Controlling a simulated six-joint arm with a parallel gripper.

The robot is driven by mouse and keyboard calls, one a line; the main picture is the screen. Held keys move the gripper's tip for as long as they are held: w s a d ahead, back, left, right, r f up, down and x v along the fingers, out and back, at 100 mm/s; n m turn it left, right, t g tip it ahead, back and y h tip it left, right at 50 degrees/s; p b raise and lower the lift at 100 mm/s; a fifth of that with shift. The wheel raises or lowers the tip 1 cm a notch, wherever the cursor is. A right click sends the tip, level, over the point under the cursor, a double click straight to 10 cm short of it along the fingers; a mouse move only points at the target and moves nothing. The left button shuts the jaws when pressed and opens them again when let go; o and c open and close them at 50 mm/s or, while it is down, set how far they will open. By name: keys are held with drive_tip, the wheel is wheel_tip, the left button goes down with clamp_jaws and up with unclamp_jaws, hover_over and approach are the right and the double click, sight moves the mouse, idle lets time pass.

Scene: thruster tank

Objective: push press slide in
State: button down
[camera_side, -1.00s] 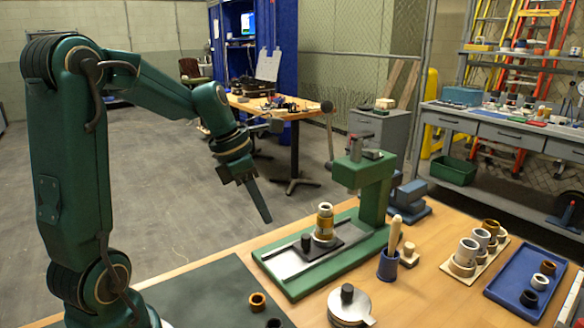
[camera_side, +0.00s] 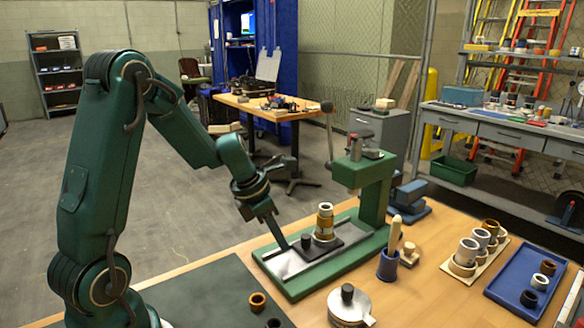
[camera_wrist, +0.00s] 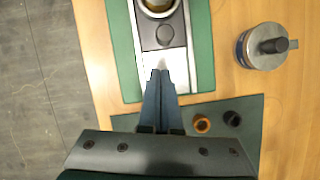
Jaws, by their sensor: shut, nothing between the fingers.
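The green press (camera_side: 376,185) stands on the wooden table with its long green base reaching toward me. On the base lies a pale metal track holding the dark slide (camera_side: 327,243), which shows in the wrist view (camera_wrist: 149,42). The slide has a short black knob (camera_side: 306,241) at its near end, and a brass and white stacked part (camera_side: 325,222) stands upright on it. The slide sits partway along the track, short of the press head. My gripper (camera_side: 283,248) is shut and empty, pointing down over the near end of the track, just short of the knob.
A round metal tin (camera_side: 349,305) and a blue cup with a wooden handle (camera_side: 388,263) stand right of the base. Two small rings lie on the dark mat (camera_side: 220,295). A blue tray (camera_side: 525,283) with parts is at far right.

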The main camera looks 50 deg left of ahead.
sight(324, 220)
drive_tip(key=shift+w+d, duration=0.15)
drive_tip(key=shift+w, duration=0.45)
drive_tip(key=shift+w+d, duration=0.15)
drive_tip(key=shift+w, duration=0.45)
drive_tip(key=shift+w, duration=0.1)
drive_tip(key=shift+w, duration=4.25)
drive_tip(key=shift+w+r, duration=0.1)
